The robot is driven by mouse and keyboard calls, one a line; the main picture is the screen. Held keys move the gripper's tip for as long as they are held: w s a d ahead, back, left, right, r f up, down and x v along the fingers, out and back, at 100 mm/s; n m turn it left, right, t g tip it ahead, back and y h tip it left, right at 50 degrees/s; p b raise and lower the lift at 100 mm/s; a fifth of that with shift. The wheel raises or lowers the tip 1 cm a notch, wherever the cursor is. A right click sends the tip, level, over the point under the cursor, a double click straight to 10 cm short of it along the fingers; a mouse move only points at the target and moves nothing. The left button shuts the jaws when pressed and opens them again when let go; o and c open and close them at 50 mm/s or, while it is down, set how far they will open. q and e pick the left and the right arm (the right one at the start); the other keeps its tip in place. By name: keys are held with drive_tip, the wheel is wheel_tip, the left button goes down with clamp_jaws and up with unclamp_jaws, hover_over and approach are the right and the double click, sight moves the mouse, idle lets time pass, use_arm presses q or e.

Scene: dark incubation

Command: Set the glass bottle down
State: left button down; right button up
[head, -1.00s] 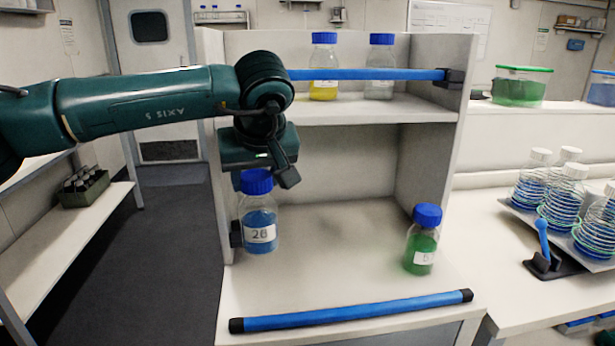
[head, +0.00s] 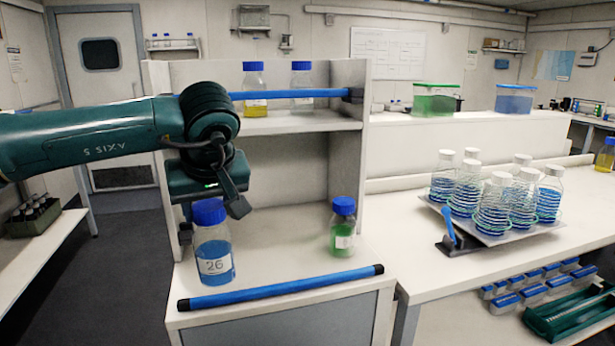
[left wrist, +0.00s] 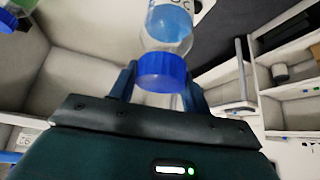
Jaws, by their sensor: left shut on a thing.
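A glass bottle (head: 213,255) with blue liquid, a blue cap and a label reading 26 is upright at the lower left of the shelf unit in the head view. My left gripper (head: 210,212) is shut on it from above, at the cap and neck. In the left wrist view the bottle (left wrist: 168,38) lies between the two fingers (left wrist: 163,78). Its base is just behind the blue front bar (head: 280,288); whether it touches the shelf, I cannot tell. My right gripper is not in view.
A green-liquid bottle (head: 343,228) stands on the same lower shelf (head: 285,250), to the right, with clear surface between. Two bottles stand on the upper shelf behind another blue bar (head: 290,94). A tray (head: 490,238) of flasks sits on the right bench.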

use_arm(q)
drive_tip(key=s+a+f+m+p, duration=0.1)
drive_tip(key=s+f, duration=0.2)
drive_tip(key=s, duration=0.3)
drive_tip(key=s+a+f+m+h+p, duration=0.1)
drive_tip(key=s+a+f, duration=0.1)
drive_tip(key=s+f, duration=0.2)
drive_tip(key=s, duration=0.3)
drive_tip(key=shift+s+a+t, duration=0.25)
drive_tip(key=shift+s+t, duration=0.05)
